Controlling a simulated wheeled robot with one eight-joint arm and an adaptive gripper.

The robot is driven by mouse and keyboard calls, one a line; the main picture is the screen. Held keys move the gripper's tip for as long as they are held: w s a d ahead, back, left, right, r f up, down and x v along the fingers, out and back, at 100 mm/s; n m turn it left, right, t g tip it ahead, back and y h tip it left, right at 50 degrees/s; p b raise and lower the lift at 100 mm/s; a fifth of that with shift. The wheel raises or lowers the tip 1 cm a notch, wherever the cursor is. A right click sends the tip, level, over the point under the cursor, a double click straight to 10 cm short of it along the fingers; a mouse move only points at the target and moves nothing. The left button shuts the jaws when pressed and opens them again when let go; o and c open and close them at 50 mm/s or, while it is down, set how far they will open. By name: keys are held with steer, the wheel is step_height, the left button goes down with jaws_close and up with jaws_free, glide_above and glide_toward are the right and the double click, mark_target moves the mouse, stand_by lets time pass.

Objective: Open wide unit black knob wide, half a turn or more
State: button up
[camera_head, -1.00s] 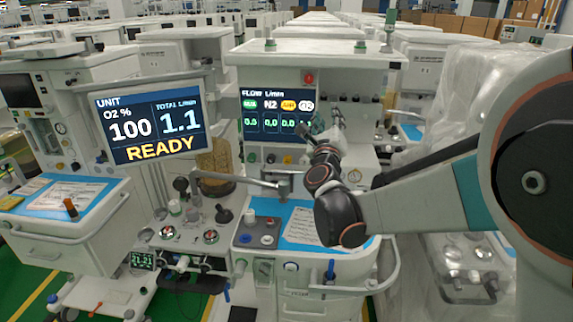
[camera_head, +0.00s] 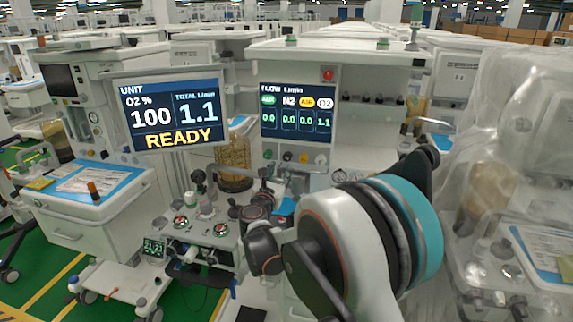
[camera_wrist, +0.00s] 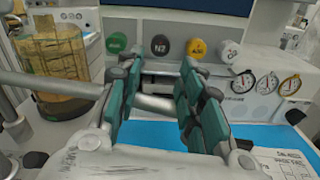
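The black knob marked N2 (camera_wrist: 160,45) is on the front panel of the wide unit (camera_head: 350,105), between a green knob (camera_wrist: 116,43) and a yellow knob (camera_wrist: 196,48). It also shows small in the head view (camera_head: 287,156), under the flow display. My gripper (camera_wrist: 161,70) is open and empty in the wrist view. Its two teal-padded fingers point towards the panel, with the black knob beyond and above the gap, apart from it. The knob's lower side is close above the fingertips in the picture. In the head view my arm hides much of the unit's lower front.
A white knob marked O2 (camera_wrist: 229,52) and several gauges (camera_wrist: 266,83) are to the right. A grey metal bar (camera_wrist: 155,102) crosses behind the fingers. A jar of yellowish granules (camera_wrist: 58,62) stands at left. A blue work surface (camera_wrist: 265,135) lies below. The flow display (camera_head: 297,112) reads 1.1 under O2.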

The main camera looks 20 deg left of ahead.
mark_target(287, 159)
steer(key=w, duration=0.3)
steer(key=w+a+b, duration=0.1)
steer(key=w, duration=0.2)
steer(key=w+b, duration=0.1)
steer(key=w, duration=0.2)
steer(key=shift+a, duration=0.3)
steer(key=c, duration=0.8)
